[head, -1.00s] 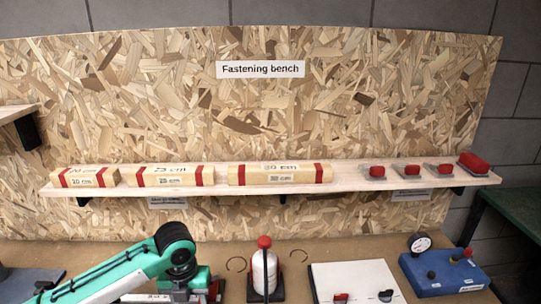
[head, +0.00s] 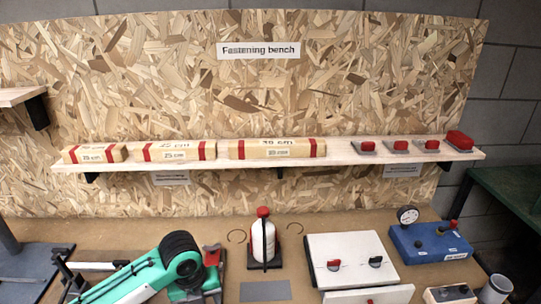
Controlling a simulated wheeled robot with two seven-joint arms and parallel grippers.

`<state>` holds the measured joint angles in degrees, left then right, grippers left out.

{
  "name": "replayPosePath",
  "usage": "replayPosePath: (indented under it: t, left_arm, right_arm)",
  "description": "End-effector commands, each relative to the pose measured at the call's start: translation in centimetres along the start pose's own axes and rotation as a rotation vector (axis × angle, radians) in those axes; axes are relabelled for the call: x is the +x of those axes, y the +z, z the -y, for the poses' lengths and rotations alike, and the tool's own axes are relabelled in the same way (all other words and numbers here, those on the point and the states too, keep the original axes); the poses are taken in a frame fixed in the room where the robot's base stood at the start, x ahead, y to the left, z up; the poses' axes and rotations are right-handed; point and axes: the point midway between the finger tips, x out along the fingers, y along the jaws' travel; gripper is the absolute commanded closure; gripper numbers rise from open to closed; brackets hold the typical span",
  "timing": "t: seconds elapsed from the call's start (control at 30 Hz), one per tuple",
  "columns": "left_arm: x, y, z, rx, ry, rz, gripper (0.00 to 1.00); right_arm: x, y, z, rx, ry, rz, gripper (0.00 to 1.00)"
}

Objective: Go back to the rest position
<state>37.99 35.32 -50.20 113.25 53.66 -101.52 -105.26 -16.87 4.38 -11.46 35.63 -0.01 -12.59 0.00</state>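No part of my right arm or gripper shows. I cannot tell what either gripper holds.
The bench (head: 330,222) carries a red-capped white bottle (head: 263,241), a white board with knobs (head: 345,250) and a blue box with a gauge (head: 430,243). The shelf (head: 340,150) holds wooden bars and red-topped blocks.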

Motion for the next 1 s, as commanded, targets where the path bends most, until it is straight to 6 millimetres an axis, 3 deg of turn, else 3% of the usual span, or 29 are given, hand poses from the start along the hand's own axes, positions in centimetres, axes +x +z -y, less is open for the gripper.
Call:
replayPosePath:
  t: [0.27,0.53,0.77,1.0]
  left_arm:
    - [2.6,-4.4,1.9,-0.338,-0.118,-0.008,0.51]
    - [4.4,-9.0,2.0,-0.891,-0.253,-0.044,0.51]
    - [5.4,-12.0,-0.5,-1.421,-0.324,-0.078,0.51]
    - [6.2,-15.0,-5.6,-1.988,-0.353,-0.068,0.51]
  right_arm:
    - [-0.1,0.9,-0.2,-0.002,0.002,0.010,0.64]
    - [-0.1,0.8,-0.4,-0.002,0.004,0.010,0.64]
    - [-0.1,0.8,-0.4,-0.002,0.004,0.010,0.64]
    - [-0.1,0.7,-0.3,-0.002,0.004,0.009,0.64]
